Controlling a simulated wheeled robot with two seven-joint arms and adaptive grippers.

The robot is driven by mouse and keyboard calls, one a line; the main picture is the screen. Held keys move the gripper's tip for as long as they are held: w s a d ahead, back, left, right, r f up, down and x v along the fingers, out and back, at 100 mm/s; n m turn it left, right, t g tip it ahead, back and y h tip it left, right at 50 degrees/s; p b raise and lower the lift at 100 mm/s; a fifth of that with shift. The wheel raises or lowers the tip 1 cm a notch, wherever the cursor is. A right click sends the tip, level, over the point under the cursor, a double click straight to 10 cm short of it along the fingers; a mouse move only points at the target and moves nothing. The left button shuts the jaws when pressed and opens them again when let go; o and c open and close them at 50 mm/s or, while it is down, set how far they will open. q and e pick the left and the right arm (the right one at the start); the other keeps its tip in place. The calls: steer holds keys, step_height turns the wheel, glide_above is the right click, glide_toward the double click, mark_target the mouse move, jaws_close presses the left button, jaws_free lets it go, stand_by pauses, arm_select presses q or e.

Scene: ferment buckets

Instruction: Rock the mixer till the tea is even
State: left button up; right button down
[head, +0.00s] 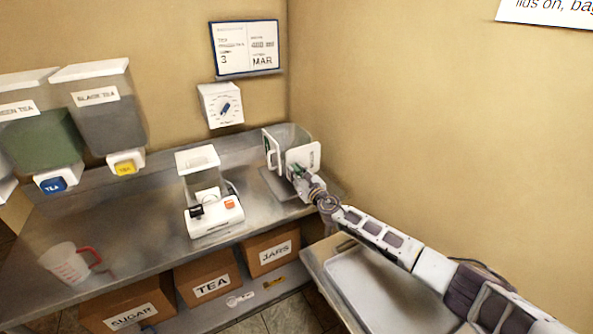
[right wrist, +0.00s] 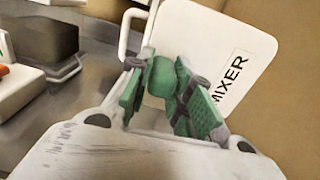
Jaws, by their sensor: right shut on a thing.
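The mixer (head: 304,154) stands at the back right of the steel counter, near the wall corner. It has white end panels, a clear grey middle and a white handle at its left. In the right wrist view its white panel (right wrist: 200,32) carries the label MIXER and looks tilted. My right gripper (head: 297,171) reaches it from the right. The tea inside cannot be made out. My left gripper is not in view.
A white machine (head: 213,216) with black and orange controls stands left of the mixer on the counter (head: 140,222). A measuring jug (head: 65,264) is at the front left. Tea dispensers (head: 104,110) hang at the left. Labelled boxes (head: 208,278) sit below. A tray (head: 365,290) lies under my right arm.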

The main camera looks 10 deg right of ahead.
steer(key=shift+d+f+n, duration=0.15)
steer(key=shift+f+n, duration=0.5)
steer(key=shift+n, duration=0.45)
steer(key=c, duration=1.3)
jaws_free()
steer(key=shift+s, duration=0.15)
steer(key=shift+v, duration=5.8)
